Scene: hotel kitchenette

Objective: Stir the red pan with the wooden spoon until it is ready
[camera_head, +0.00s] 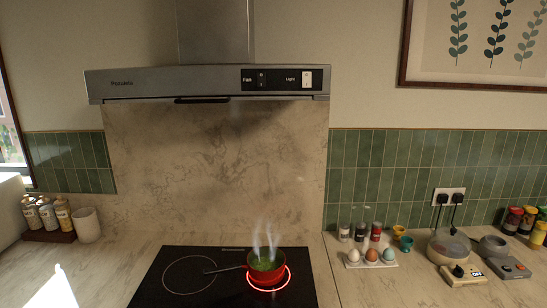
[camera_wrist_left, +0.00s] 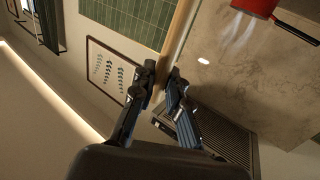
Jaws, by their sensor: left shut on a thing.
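The red pan (camera_head: 265,277) sits on the glowing right ring of the black hob in the head view, with its dark handle pointing left. It holds something green, and steam rises from it. Part of the pan (camera_wrist_left: 254,7) also shows at the top of the left wrist view, with its black handle. My left gripper (camera_wrist_left: 162,80) is shut on a long tan stick, the wooden spoon (camera_wrist_left: 181,38). The spoon runs up out of the left wrist view, so its far end is hidden. In that view it is apart from the pan. My right gripper is in neither view.
An extractor hood (camera_head: 210,82) hangs above the hob (camera_head: 150,292). Several eggs in a tray (camera_head: 371,264), small jars and small appliances stand to the right. Bottles on a tray (camera_head: 48,237) and a white cup (camera_head: 87,225) stand at left.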

